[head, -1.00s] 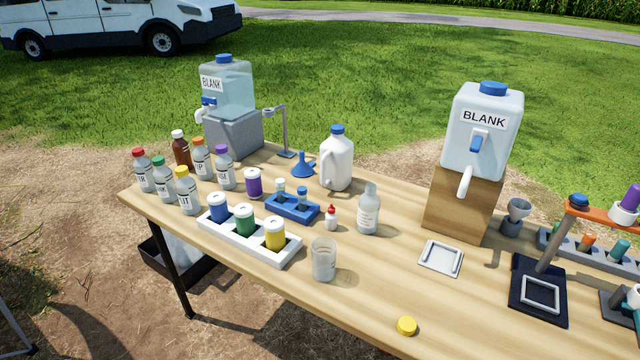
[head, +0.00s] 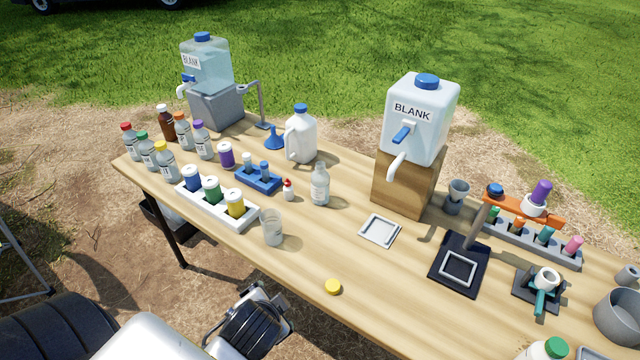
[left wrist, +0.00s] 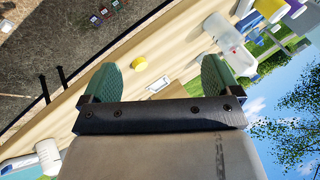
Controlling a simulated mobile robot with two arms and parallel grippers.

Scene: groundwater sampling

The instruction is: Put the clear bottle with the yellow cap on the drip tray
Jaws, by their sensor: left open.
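A clear bottle with a yellow cap (head: 166,162) stands upright at the left end of the table, beside other labelled bottles. An uncapped clear bottle (head: 320,187) stands mid-table, and a loose yellow cap (head: 333,287) lies near the front edge. The loose cap also shows in the left wrist view (left wrist: 139,63). The white drip tray (head: 380,231) lies empty in front of the right BLANK dispenser. My left gripper (left wrist: 160,78) is open and empty, its green fingers spread, with the table beyond them. Its fingers are not clear in the head view. My right gripper is not in view.
The right BLANK dispenser (head: 418,122) stands on a wooden block (head: 405,182) with its spout toward the tray. A clear beaker (head: 272,227) and a white rack (head: 217,209) of coloured-label jars stand left of the tray. A black stand (head: 459,265) is close on its right.

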